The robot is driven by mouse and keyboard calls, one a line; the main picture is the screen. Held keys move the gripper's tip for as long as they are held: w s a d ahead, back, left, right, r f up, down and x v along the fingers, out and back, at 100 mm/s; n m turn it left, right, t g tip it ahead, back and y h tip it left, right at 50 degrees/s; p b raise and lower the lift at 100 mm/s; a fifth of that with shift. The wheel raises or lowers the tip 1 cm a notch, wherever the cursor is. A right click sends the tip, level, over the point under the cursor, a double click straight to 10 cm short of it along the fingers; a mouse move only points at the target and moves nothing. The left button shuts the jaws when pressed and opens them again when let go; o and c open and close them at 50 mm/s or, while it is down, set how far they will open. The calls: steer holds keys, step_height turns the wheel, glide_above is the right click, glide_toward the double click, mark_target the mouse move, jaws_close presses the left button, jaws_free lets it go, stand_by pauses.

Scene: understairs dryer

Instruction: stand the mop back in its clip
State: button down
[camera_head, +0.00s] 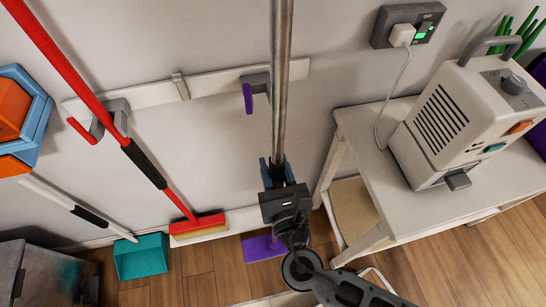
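The mop has a grey metal pole (281,75) and a purple head (263,247) low by the floor. The pole stands roughly upright in front of the wall. My gripper (277,172) is around the lower part of the pole, one blue finger on each side, and appears shut on it. A grey clip with a purple jaw (248,98) is on the white wall rail (219,82). The pole overlaps the clip's right side, hiding its other jaw. I cannot tell whether the pole is inside the clip or in front of it. My gripper hides part of the lower pole.
A red broom (70,60) is at the rail's left clip (103,115). A teal dustpan (141,257) stands left. At right, a white table (365,150) bears a beige appliance (460,120), its cord running to a wall outlet (407,25).

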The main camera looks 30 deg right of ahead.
steer(key=b+x, duration=0.1)
steer(key=x, duration=0.4)
steer(key=f+b+x, duration=0.1)
steer(key=x, duration=0.4)
steer(key=f+b+x, duration=0.1)
steer(key=b+x, duration=0.1)
steer(key=x, duration=0.3)
steer(key=shift+w+d+f, duration=0.2)
steer(key=shift+w, duration=0.15)
steer(key=shift+w+f+b, duration=0.2)
steer(key=shift+b, duration=0.1)
steer(key=shift+f+b, duration=0.7)
steer(key=shift+f, duration=0.1)
steer(key=shift+s+f, duration=0.1)
steer(key=shift+f, duration=0.15)
jaws_free()
stand_by(0.6)
stand_by(0.4)
